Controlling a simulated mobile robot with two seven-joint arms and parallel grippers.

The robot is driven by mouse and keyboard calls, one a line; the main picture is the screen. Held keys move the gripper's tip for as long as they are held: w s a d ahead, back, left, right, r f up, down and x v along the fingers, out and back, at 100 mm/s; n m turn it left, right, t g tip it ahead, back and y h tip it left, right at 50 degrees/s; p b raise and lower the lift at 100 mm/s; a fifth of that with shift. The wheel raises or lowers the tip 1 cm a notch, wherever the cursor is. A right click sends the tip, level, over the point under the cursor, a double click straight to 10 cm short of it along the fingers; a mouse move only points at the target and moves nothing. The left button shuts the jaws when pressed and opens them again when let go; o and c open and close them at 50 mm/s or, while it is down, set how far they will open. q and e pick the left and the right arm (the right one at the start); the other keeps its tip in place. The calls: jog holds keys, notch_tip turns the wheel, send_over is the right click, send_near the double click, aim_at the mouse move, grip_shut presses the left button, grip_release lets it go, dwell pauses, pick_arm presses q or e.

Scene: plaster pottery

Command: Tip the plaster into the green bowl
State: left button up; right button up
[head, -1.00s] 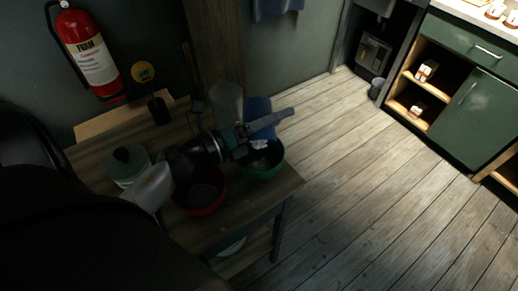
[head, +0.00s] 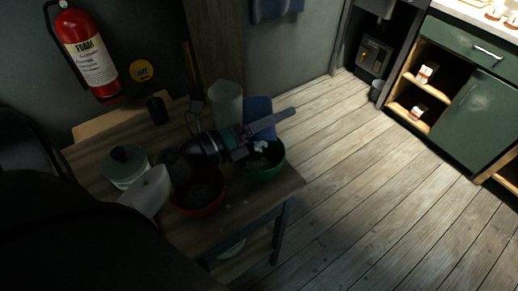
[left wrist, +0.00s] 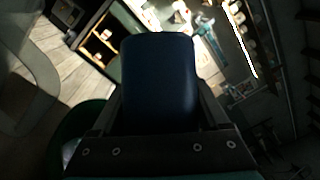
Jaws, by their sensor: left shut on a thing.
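My left gripper (head: 268,128) is shut on a blue cup (head: 259,106), over the back of the green bowl (head: 263,172). The cup also shows between the fingers in the left wrist view (left wrist: 158,85); the inside of the cup is hidden there. White plaster lumps (head: 261,147) show just below the gripper, at the opening of the green bowl; I cannot tell how many are in the bowl or still falling. A dark green edge, likely the bowl (left wrist: 78,130), shows at lower left in the wrist view. My right gripper is not in view.
A red bowl (head: 203,205) stands left of the green bowl on the wooden table (head: 240,212). A translucent jug (head: 226,101) stands behind the arm. A lidded pot (head: 126,166) is at the table's left. Open floor (head: 370,180) lies right.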

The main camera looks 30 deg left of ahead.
pick_arm(q)
jog(key=shift+s+d+m+b, duration=0.15)
jog(key=shift+m+b, duration=0.25)
jog(key=shift+b, duration=0.35)
dwell(0.3)
